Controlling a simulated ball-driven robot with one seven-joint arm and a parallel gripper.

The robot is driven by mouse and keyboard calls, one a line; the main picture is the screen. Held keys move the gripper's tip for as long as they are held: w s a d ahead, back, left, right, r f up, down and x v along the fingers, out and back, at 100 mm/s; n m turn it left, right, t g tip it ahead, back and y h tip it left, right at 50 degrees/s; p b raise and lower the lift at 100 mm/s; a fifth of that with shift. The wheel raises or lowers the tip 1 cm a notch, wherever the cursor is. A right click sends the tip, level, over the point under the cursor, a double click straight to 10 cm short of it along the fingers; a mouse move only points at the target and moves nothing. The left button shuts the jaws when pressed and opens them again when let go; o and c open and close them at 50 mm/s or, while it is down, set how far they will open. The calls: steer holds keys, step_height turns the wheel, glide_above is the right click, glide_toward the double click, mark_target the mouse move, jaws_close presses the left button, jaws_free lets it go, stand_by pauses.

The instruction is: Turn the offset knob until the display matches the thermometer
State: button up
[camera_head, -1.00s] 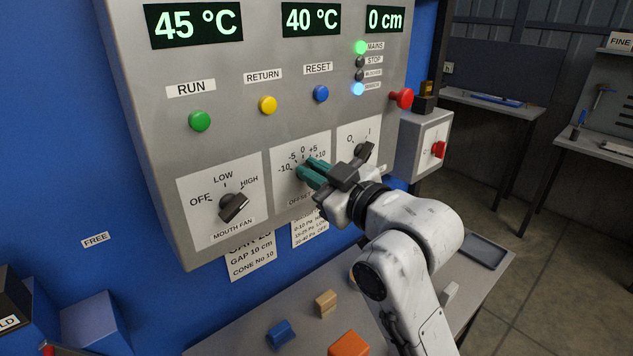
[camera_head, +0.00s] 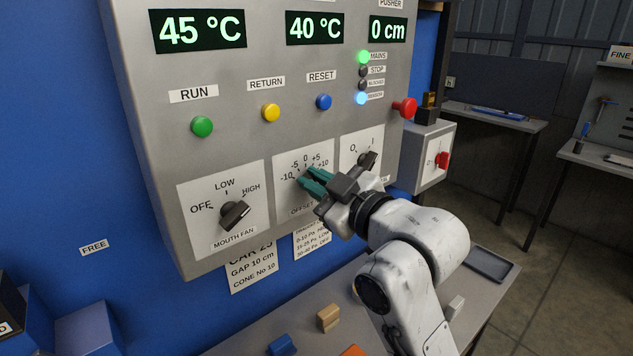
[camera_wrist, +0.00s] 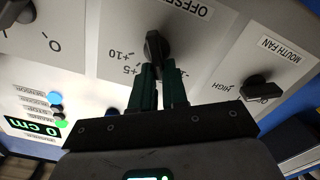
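The offset knob (camera_wrist: 155,45) is black, on a white plate marked -10 to +10. It shows at my fingertips in the wrist view; in the head view my fingers hide most of it. My gripper (camera_head: 306,176) points at the knob with its teal fingers close together and a narrow gap between them. I cannot tell whether they press on the knob. The left display (camera_head: 197,31) reads 45 °C and the middle display (camera_head: 314,28) reads 40 °C. Their labels are out of view, so I cannot tell which is the thermometer.
The mouth fan knob (camera_head: 235,214) is left of the offset plate, and an O/I switch (camera_head: 367,160) is right of it. Green (camera_head: 202,127), yellow (camera_head: 271,113) and blue (camera_head: 323,102) buttons sit above. A red knob (camera_head: 405,108) juts from the panel's right side. A bench (camera_head: 480,300) lies below.

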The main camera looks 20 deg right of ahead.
steer(key=shift+o, duration=0.7)
steer(key=shift+f, duration=0.15)
steer(key=p+v, duration=0.1)
steer(key=v, duration=0.9)
steer(key=shift+s, duration=0.4)
steer(key=shift+d, duration=0.15)
